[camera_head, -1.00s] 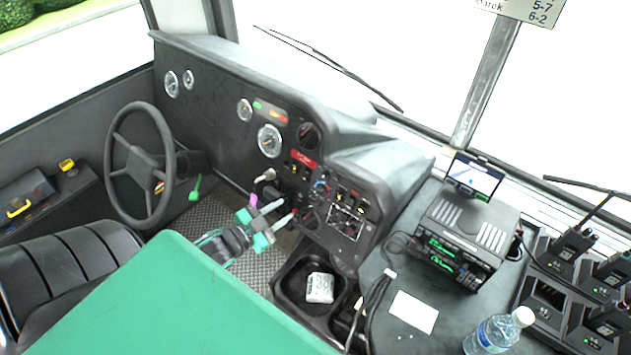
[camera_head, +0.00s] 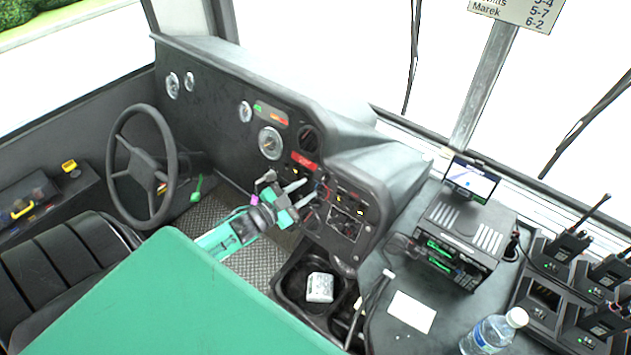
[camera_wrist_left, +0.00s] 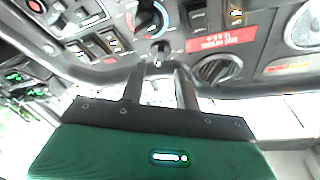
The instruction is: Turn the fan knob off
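The dashboard control panel (camera_head: 345,208) is right of the steering wheel. In the left wrist view a round black knob (camera_wrist_left: 150,20) has a blue and red arc around it. A smaller knob with a pale pointer (camera_wrist_left: 160,50) sits below it; I cannot tell which one is the fan knob. My left gripper (camera_head: 308,191) is at the panel face, its two pale fingers apart, covering part of the controls. In the left wrist view its open fingertips (camera_wrist_left: 159,70) lie either side of the small knob's line; contact cannot be told. My right gripper is not in view.
The steering wheel (camera_head: 142,167) and seat (camera_head: 70,255) are at left. A tray with a white packet (camera_head: 320,287) is below the panel. A radio unit (camera_head: 460,240), water bottle (camera_head: 490,333) and several handsets (camera_head: 566,245) stand at right. A round vent (camera_wrist_left: 220,68) is beside the knobs.

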